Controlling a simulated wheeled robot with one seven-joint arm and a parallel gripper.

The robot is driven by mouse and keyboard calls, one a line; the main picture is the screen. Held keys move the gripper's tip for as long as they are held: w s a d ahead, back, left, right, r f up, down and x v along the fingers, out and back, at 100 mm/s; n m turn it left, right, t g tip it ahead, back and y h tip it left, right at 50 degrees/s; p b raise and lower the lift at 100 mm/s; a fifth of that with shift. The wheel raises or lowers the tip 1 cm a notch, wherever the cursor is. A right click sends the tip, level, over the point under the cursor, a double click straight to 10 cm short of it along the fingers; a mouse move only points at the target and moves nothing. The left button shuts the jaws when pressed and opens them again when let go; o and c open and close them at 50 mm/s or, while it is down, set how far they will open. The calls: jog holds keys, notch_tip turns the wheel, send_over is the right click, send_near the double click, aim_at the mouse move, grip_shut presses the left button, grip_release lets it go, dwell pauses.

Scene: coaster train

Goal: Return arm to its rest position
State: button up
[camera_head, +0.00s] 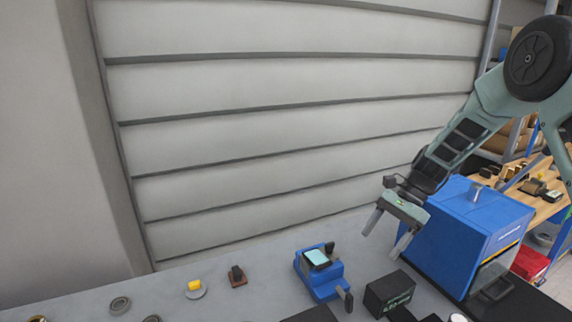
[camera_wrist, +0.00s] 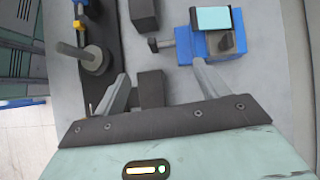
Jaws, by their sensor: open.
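My gripper (camera_head: 388,238) is on the right side of the head view, raised above the grey table, with its two fingers spread apart and nothing between them. In the wrist view my gripper (camera_wrist: 160,84) also shows open. Below it on the table is a blue device with a pale screen (camera_head: 318,264), which appears in the wrist view (camera_wrist: 212,45) beyond the right finger. A dark box (camera_head: 388,294) stands beside the blue device. The arm reaches in from the upper right.
A large blue machine (camera_head: 462,232) stands close to the right of my gripper. Small parts, including a yellow-topped piece (camera_head: 195,288) and a brown block (camera_head: 237,276), lie on the table at left. A grey slatted wall (camera_head: 290,110) rises behind. A wooden workbench (camera_head: 528,197) is at far right.

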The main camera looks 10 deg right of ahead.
jog(key=s+a+r+n+h+b, duration=0.2)
jog(key=s+a+r+n+h, duration=0.25)
jog(key=s+a+n, duration=0.75)
jog(key=s+a+n+t+h+b, duration=0.1)
jog(key=s+n, duration=0.8)
jog(key=s, duration=0.9)
jog(key=shift+s+a+r+t+h+b, duration=0.4)
jog(key=shift+a+t, duration=0.4)
jog(key=shift+a, duration=0.4)
jog(key=shift+c, duration=0.2)
